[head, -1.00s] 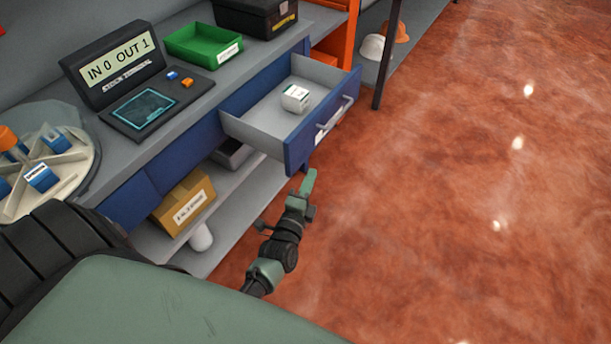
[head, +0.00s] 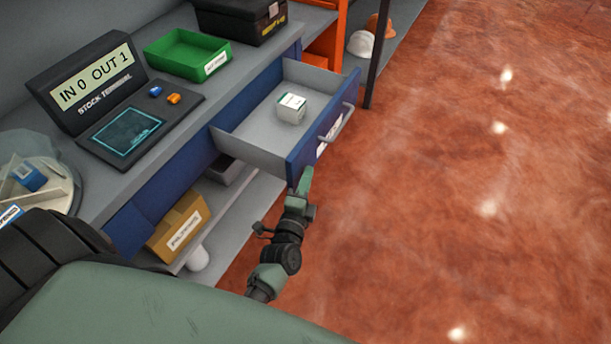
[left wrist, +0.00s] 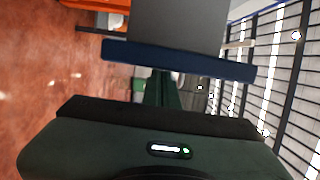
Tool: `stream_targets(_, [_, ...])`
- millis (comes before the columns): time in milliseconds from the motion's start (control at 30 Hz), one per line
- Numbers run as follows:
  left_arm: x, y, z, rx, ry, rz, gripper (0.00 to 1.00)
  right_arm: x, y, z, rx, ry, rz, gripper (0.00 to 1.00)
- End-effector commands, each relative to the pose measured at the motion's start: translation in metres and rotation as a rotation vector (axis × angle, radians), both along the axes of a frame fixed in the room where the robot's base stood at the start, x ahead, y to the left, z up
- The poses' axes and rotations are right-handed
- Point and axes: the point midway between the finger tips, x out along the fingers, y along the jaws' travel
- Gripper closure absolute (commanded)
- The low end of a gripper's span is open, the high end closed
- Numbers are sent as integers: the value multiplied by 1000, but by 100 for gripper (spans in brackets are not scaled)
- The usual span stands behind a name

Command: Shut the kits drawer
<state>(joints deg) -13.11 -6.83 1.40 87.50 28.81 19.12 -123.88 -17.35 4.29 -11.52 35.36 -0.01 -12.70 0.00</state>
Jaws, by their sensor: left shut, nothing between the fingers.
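The kits drawer (head: 247,134) is open, pulled out from the blue bench, with a small white box (head: 291,107) lying inside it. Its blue front (head: 303,152) has a light bar handle (head: 339,124) and a white label. My left gripper (head: 306,180) is shut and empty, just in front of the drawer front near its left end. I cannot tell whether it touches. In the left wrist view the closed fingers (left wrist: 164,88) point at the blue drawer front (left wrist: 180,60). My right gripper is not in view.
The stock terminal (head: 103,88) reading IN 0 OUT 1, a green tray (head: 187,57) and a black case (head: 240,20) stand on the bench top. A cardboard box (head: 178,226) is on the lower shelf. The red floor (head: 450,220) is clear.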

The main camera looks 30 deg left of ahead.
Motion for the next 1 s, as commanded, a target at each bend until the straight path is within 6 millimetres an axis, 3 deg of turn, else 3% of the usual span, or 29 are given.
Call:
stream_targets(267, [0,4,0,1,0,1,100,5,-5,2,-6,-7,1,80])
stream_targets(467, [1,28,1,5,1,1,100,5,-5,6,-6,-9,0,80])
stream_targets(733, [4,94,2,8,1,1,100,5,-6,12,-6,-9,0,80])
stream_targets(1000, [6,169,0,8,0,1,100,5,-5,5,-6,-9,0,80])
